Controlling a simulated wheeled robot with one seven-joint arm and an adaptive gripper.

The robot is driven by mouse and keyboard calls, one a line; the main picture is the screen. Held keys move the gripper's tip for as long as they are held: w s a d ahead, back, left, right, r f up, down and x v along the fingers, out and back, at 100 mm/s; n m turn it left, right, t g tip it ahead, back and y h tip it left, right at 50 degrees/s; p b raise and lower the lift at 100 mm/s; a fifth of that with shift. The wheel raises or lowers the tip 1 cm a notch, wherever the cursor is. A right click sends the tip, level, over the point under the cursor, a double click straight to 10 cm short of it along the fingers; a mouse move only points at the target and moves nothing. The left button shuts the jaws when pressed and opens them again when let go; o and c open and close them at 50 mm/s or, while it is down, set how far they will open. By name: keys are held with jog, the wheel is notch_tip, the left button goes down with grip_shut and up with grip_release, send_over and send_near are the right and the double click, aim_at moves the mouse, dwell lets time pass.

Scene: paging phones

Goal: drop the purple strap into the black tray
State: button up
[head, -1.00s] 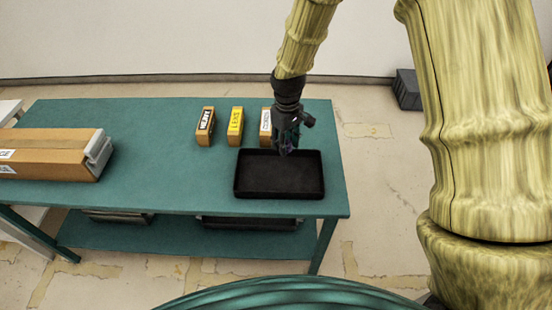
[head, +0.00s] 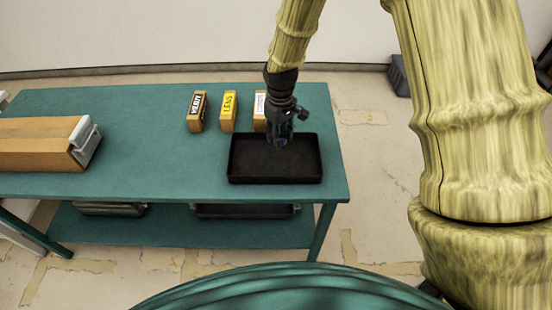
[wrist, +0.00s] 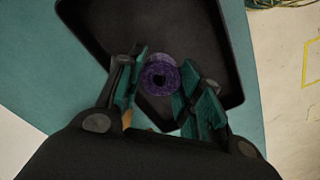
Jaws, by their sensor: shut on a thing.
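The purple strap (wrist: 160,79) shows in the wrist view as a round purple coil with a dark hole in its middle. My gripper (wrist: 158,88) is shut on it, one finger on each side. The black tray (head: 240,178) is a shallow rectangular tray on the teal table; it also shows in the wrist view (wrist: 225,45) below the strap. In the head view my gripper (head: 280,140) is over the tray's back part, right of its middle. The strap is hard to make out there. I cannot tell its exact height above the tray floor.
Three small labelled boxes stand behind the tray: one at left (head: 197,112), a yellow-labelled one (head: 229,112) and one beside my gripper (head: 259,112). A long brown box (head: 40,145) lies at the table's left. The teal table (head: 150,165) is clear between.

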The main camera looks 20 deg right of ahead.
jog(key=o, duration=0.8)
notch_tip(320, 180, up, 12)
dwell(0.5)
dwell(0.3)
